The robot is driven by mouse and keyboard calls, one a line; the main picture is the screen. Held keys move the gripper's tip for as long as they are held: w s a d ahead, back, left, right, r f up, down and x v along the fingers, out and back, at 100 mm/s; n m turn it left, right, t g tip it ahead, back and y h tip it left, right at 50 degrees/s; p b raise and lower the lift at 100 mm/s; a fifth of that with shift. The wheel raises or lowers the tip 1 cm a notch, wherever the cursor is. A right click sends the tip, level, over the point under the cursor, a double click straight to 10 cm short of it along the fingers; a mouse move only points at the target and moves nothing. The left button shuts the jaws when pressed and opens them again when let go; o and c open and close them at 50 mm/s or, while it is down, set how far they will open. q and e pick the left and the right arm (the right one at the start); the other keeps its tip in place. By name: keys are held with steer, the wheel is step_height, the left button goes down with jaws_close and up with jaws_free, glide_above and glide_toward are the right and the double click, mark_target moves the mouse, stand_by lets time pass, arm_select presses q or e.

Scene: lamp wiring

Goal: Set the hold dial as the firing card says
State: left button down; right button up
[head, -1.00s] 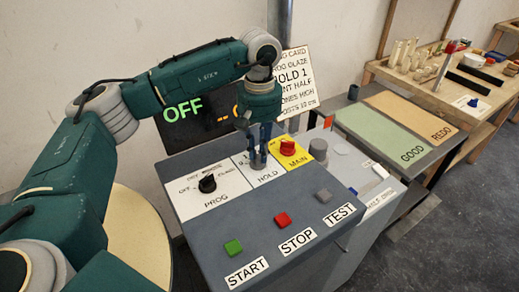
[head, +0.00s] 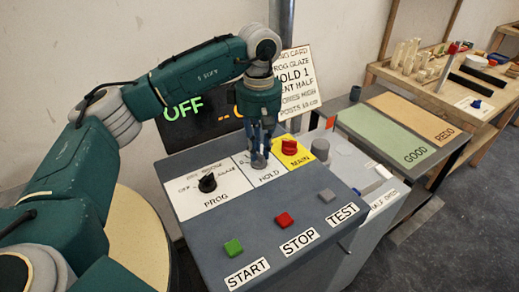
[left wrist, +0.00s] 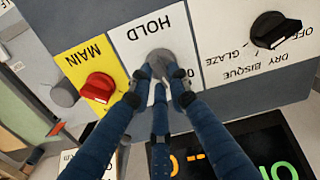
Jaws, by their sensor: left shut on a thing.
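The hold dial is a grey knob (left wrist: 160,62) on the white HOLD plate (left wrist: 142,28) of the grey control panel. In the left wrist view my left gripper (left wrist: 162,78) has its blue fingers closed around that knob. In the head view my left gripper (head: 260,158) points down at the HOLD plate and hides most of the knob and its scale. The firing card (head: 296,80) stands behind the panel; its readable line says HOLD 1, and my arm covers its left edge. My right gripper is in neither view.
The black PROG knob (head: 207,183) and red MAIN knob (head: 289,147) sit on either side of the HOLD plate. Green START (head: 233,248), red STOP (head: 284,220) and grey TEST (head: 327,195) buttons are in front. A dark display (head: 188,112) reads OFF.

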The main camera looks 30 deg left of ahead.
arm_select(q)
steer(key=shift+n, duration=0.6)
steer(key=c, duration=1.6)
jaws_free()
steer(key=shift+c, duration=0.2)
step_height(320, 180, up, 12)
